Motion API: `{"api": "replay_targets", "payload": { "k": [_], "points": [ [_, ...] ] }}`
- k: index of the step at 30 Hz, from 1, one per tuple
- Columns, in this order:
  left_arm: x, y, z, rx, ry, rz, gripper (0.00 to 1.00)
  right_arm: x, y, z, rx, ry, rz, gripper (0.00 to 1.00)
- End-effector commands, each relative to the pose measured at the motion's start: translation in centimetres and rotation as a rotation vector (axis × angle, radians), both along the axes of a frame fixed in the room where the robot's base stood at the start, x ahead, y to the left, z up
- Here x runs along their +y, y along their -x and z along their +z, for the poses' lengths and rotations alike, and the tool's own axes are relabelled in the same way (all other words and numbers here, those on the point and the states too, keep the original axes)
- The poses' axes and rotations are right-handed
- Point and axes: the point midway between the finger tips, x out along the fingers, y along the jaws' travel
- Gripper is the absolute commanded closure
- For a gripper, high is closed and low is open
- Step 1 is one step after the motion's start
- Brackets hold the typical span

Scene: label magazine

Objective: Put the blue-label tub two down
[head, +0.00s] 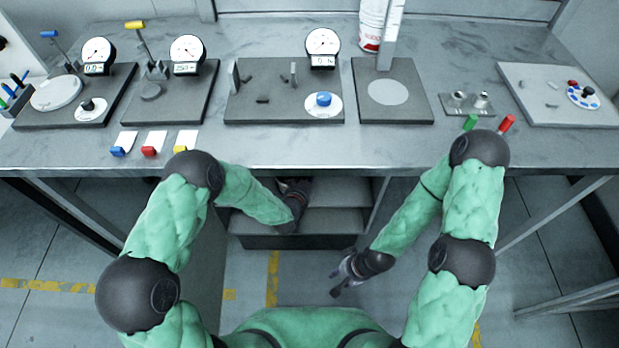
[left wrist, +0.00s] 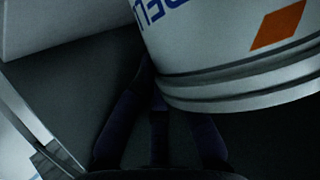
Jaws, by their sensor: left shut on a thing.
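A white tub (left wrist: 230,50) with blue lettering and an orange diamond fills the upper right of the left wrist view, very close; I take it as the blue-label tub. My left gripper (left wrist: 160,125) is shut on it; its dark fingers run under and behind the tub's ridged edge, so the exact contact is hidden. In the head view the left arm reaches under the bench front to the shelves, and its hand (head: 293,200) is mostly hidden there. My right gripper (head: 338,283) hangs low in front of the bench, apart from everything, its fingers seeming spread and empty.
Grey stepped shelves (head: 335,192) sit under the bench (head: 300,150), whose front edge overhangs them. The bench top holds dial gauges, plates, a white-and-red container (head: 372,25) and coloured tags (head: 150,145). Open floor lies right of the shelves.

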Motion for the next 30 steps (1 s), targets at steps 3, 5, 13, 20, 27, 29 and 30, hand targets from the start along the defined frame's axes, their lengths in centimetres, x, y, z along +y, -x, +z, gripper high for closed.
{"api": "replay_targets", "payload": {
  "k": [3,5,13,20,27,29,30],
  "points": [
    [0.0,0.0,-0.3,0.001,0.000,0.000,1.00,0.0,0.0,0.0,0.000,0.000,0.000,0.67],
    [0.0,0.0,-0.2,0.000,0.000,0.000,0.72,0.0,0.0,0.0,0.000,0.000,0.000,0.67],
    [0.0,0.0,-0.2,0.000,0.000,0.000,0.65,0.0,0.0,0.0,0.000,0.000,0.000,0.67],
    [0.2,0.6,0.4,0.001,0.000,0.000,0.65,0.0,0.0,0.4,0.000,0.000,0.000,0.67],
    [1.6,4.3,2.3,0.003,-0.001,0.000,0.65,0.0,0.0,2.3,0.000,0.000,0.000,0.67],
    [1.9,5.4,2.8,0.002,0.000,0.000,0.65,0.0,0.0,2.7,0.000,0.000,0.000,0.67],
    [2.2,6.1,3.1,0.003,0.000,0.001,0.65,0.0,0.0,3.0,0.000,0.000,0.000,0.67]
  ]
}}
